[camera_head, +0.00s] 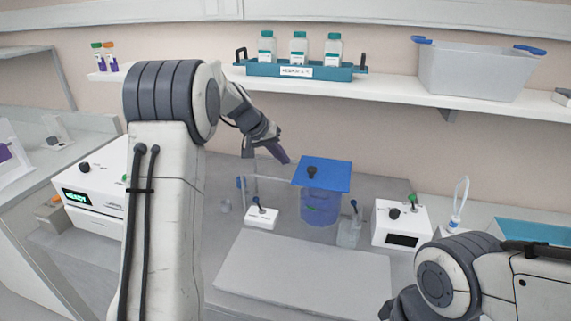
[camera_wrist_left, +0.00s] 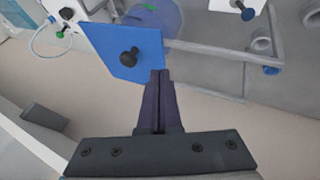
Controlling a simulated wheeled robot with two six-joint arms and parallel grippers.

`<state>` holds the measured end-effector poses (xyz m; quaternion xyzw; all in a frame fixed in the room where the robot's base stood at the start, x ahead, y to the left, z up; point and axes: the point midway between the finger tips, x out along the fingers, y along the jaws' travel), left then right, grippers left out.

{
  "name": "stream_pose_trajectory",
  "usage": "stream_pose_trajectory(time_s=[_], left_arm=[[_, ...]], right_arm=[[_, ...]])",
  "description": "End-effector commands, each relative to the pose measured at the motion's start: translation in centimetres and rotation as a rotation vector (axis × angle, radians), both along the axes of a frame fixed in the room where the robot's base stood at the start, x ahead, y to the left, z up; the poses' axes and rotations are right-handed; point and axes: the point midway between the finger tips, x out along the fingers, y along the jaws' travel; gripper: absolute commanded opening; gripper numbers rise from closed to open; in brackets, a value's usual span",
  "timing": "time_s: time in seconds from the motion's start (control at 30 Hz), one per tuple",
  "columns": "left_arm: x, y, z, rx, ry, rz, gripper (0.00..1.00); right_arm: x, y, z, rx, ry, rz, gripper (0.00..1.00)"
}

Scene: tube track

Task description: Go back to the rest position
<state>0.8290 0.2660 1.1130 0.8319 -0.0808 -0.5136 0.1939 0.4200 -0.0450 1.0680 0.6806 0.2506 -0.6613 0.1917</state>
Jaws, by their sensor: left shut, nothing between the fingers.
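My left gripper (camera_head: 284,157) reaches back over the bench, near the back wall, with its dark fingers pointing down and to the right. In the left wrist view its two fingers (camera_wrist_left: 160,76) lie together, shut and empty. A blue square lid (camera_head: 335,176) with a black knob sits on a blue transparent cylinder (camera_head: 320,208), just right of the fingertips. The lid also shows in the left wrist view (camera_wrist_left: 112,42), close beyond the fingertips; I cannot tell the exact gap. My right arm comes in at the lower right, and its gripper is out of the picture.
A wall shelf (camera_head: 400,91) above carries a teal rack (camera_head: 300,72) of bottles and a grey bin (camera_head: 475,70). White boxes with knobs (camera_head: 262,218) (camera_head: 400,224) flank the cylinder. A device with a green display (camera_head: 95,190) stands left. The pale front board (camera_head: 300,275) is bare.

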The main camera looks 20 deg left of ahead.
Motion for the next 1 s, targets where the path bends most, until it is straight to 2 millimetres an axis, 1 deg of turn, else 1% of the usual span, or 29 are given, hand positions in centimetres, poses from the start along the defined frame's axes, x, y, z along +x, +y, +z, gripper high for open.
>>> stream_pose_trajectory(time_s=[0.03,0.1,0.2,0.3,0.4,0.57,0.67,0.73,0.77,0.87,0.9,0.97,1.0], left_arm=[[-0.5,0.5,1.0,0.002,-0.006,0.002,0.00],[-1.3,1.1,2.3,0.004,-0.005,0.003,0.00],[-2.2,1.8,4.0,0.003,-0.005,0.005,0.00],[-2.9,2.3,5.2,0.003,-0.003,0.003,0.00],[-3.3,2.5,6.0,0.002,-0.003,0.001,0.00],[-3.6,2.7,6.4,0.001,0.000,0.002,0.00],[-3.8,2.0,6.4,0.003,0.006,-0.008,0.00],[-4.3,0.2,6.2,0.007,0.021,-0.031,0.00],[-4.7,-1.0,6.0,0.012,0.032,-0.049,0.00],[-7.2,-6.4,5.2,0.035,0.082,-0.125,0.00],[-8.7,-8.9,4.7,0.050,0.106,-0.166,0.00],[-11.6,-12.6,3.8,0.079,0.143,-0.229,0.00],[-13.7,-14.8,3.2,0.099,0.167,-0.272,0.00]], right_arm=[[0.0,0.0,-0.6,0.000,0.000,0.000,0.50],[0.0,0.0,-0.8,0.000,0.000,0.000,0.50],[0.0,0.0,-1.1,0.000,0.000,0.000,0.50],[0.0,0.0,-1.2,0.000,0.000,0.000,0.50],[0.0,0.0,-1.3,0.000,0.000,0.000,0.50],[0.0,0.0,-1.3,0.000,0.000,0.000,0.50],[0.0,0.0,-1.3,0.000,0.000,0.000,0.50],[0.0,0.0,-1.3,0.000,0.000,0.000,0.50],[0.0,0.0,-1.3,0.000,0.000,0.000,0.50],[0.0,0.0,-1.3,0.000,0.000,0.000,0.50],[0.0,0.0,-1.3,0.000,0.000,0.000,0.50],[0.0,0.0,-1.3,0.000,0.000,0.000,0.50],[0.0,0.0,-1.3,0.000,0.000,0.000,0.50]])
